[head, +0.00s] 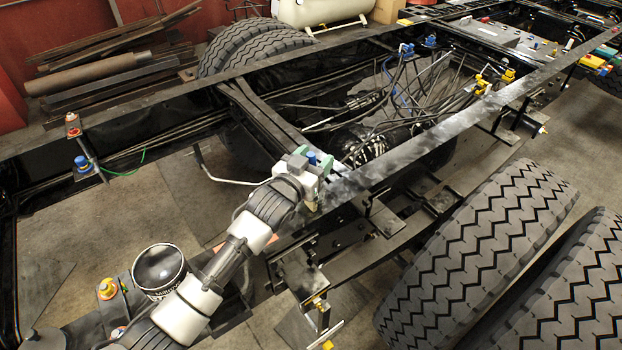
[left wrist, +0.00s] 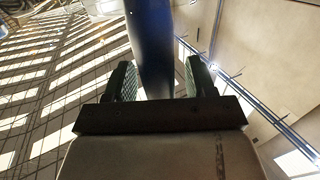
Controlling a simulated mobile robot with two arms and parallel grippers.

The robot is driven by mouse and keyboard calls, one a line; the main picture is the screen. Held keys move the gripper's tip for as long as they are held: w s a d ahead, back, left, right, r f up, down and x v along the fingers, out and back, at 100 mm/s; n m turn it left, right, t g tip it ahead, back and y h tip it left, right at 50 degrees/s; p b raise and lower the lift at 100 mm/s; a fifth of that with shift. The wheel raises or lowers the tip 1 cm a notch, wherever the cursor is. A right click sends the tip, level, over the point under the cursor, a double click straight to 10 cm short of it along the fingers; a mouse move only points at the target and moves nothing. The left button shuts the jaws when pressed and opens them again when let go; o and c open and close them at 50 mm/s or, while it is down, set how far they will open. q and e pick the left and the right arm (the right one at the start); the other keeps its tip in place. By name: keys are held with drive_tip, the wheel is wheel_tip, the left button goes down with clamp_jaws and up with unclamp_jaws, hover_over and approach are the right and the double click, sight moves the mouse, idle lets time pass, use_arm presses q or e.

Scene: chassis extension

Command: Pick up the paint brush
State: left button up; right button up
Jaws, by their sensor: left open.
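My left gripper (head: 312,162) is over the near chassis rail, with its green fingers apart. A small blue part (head: 312,156) shows between the fingers in the head view. In the left wrist view, a dark blue rounded shaft (left wrist: 152,50) stands between the two open fingers (left wrist: 155,82), with a gap on each side. It may be the paint brush handle, but its bristles are hidden and I cannot be sure. My right gripper is not in view.
The chassis rail (head: 430,135) runs diagonally, with cables and hoses (head: 400,110) behind it. Large tires (head: 475,255) stand at the lower right. A dark round-topped can (head: 159,268) is left of my arm. Metal bars (head: 110,70) are stacked at the back left.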

use_arm(q)
drive_tip(key=shift+w+d, duration=0.15)
drive_tip(key=shift+w, duration=0.1)
drive_tip(key=shift+s, duration=0.1)
drive_tip(key=shift+c, duration=0.4)
drive_tip(key=shift+c, duration=1.2)
drive_tip(key=c, duration=0.7)
drive_tip(key=shift+r, duration=0.1)
